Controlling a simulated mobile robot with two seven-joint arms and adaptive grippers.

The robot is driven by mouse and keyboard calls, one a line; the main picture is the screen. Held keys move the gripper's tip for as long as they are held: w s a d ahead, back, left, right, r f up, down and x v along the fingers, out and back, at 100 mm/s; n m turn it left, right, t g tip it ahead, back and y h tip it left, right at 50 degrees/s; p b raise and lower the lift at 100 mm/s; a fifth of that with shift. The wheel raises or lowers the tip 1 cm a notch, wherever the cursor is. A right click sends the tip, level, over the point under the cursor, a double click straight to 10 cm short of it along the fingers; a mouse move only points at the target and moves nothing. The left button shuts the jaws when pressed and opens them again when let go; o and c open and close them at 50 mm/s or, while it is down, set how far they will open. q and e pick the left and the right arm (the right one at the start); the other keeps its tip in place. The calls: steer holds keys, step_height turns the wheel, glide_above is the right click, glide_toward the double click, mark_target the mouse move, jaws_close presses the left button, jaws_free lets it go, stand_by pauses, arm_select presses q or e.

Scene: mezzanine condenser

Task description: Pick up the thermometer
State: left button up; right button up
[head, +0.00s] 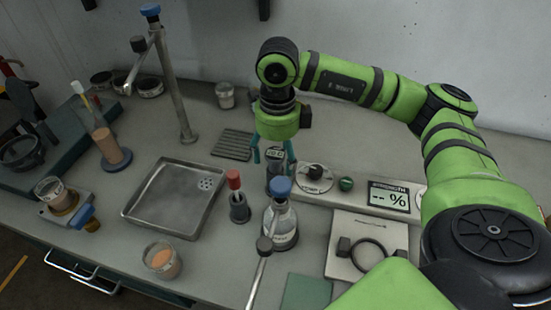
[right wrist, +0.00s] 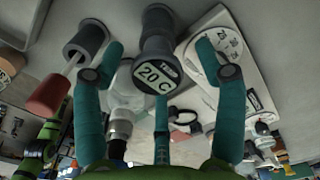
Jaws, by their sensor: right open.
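The thermometer (right wrist: 158,80) is a dark grey, spool-shaped piece with a round display reading 20 C in the right wrist view. In the head view its small display (head: 275,153) shows just under my right gripper (head: 273,162), partly hidden by the fingers. My right gripper is open, with its teal fingers spread on both sides of the thermometer. In the right wrist view the right gripper (right wrist: 160,50) shows a gap between each side finger and the thermometer. My left gripper is not in view.
A red-capped dark holder (head: 238,198) and a blue-stoppered glass bottle (head: 281,220) stand close in front of the thermometer. A white panel with a dial (head: 313,175) lies right of it. A metal tray (head: 172,200) lies left. A slotted grey mat (head: 232,145) lies behind left.

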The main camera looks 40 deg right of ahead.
steer(key=c, duration=1.3)
